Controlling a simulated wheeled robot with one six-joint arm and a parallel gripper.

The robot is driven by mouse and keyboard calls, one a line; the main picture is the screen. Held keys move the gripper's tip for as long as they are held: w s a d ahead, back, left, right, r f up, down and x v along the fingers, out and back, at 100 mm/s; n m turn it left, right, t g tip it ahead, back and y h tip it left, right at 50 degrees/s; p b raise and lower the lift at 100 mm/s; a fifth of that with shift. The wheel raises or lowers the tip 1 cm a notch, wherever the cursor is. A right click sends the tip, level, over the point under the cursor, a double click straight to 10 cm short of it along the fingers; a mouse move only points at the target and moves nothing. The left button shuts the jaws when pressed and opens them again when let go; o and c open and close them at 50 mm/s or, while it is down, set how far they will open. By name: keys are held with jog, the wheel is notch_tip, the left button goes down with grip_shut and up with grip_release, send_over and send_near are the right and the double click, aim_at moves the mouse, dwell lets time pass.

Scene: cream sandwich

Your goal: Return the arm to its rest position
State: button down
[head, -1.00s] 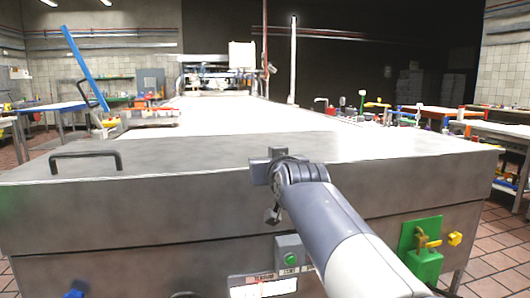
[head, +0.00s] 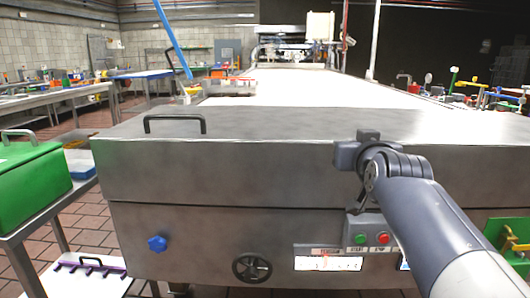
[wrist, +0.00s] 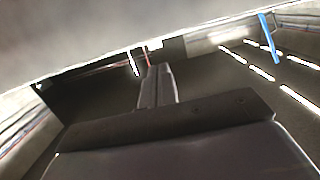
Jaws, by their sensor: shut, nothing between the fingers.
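My arm (head: 425,225) reaches in from the lower right of the head view, with grey and white links. My gripper (head: 362,148) is at its far end, in front of the top front edge of the steel machine. Its fingertips are hard to make out there. In the wrist view my gripper (wrist: 158,72) shows as two dark fingers side by side, shut with nothing between them. I cannot tell whether the gripper touches the machine.
The steel machine (head: 230,175) with a white belt (head: 310,88) fills the middle. A black handle (head: 175,124) is on its top. A green box (head: 30,185) stands on a side table at left. Tiled floor (head: 80,232) is open between them.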

notch_tip(320, 180, up, 3)
send_over(344, 138)
jog(key=s+a, duration=0.2)
jog(key=s, duration=0.3)
jog(key=shift+w+d+f+b, duration=0.1)
jog(key=shift+d+f+b, duration=0.05)
jog(key=shift+f+b, duration=0.8)
jog(key=shift+d+f+b, duration=0.1)
jog(key=shift+f+b, duration=0.5)
jog(key=shift+f, duration=0.5)
jog(key=shift+f, duration=0.15)
